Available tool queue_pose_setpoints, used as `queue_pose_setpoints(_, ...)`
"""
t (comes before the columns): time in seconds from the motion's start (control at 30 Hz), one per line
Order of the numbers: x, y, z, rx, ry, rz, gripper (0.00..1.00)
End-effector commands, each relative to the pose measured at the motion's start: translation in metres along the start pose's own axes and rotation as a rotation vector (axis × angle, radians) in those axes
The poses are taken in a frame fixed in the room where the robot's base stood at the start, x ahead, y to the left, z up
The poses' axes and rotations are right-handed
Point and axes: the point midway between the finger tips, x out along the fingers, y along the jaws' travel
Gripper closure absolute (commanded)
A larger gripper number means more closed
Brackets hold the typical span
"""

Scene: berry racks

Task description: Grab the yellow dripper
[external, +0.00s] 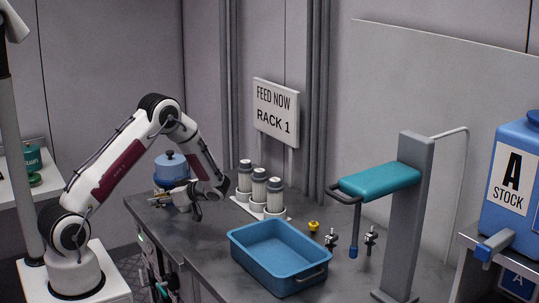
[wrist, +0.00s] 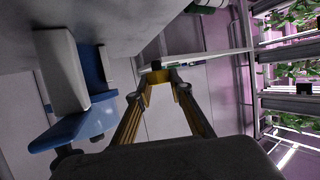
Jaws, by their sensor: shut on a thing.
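A small yellow piece (external: 313,226) with a dark lower part, which looks like the yellow dripper, stands on the dark worktop right of the blue tray. My gripper (external: 178,194) is at the worktop's left end, beside the blue lidded pot (external: 171,168) and well away from that piece. In the wrist view its long yellow-edged fingers (wrist: 164,92) converge. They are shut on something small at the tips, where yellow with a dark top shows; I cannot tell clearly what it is.
The blue tray (external: 243,246) takes up the front of the worktop (external: 205,235). Several capped grey bottles (external: 259,187) stand behind it. Two small dark fittings (external: 331,239) (external: 370,239) stand to its right. A grey post (external: 408,220) carries a teal arm (external: 380,183) above them.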

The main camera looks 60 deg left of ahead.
Motion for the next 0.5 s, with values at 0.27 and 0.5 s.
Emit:
queue_pose_setpoints(0.27,-0.011,0.0,-0.027,0.0,0.0,-0.001,0.88)
queue_pose_setpoints(0.5,-0.015,-0.001,-0.035,0.001,0.0,-0.001,0.88)
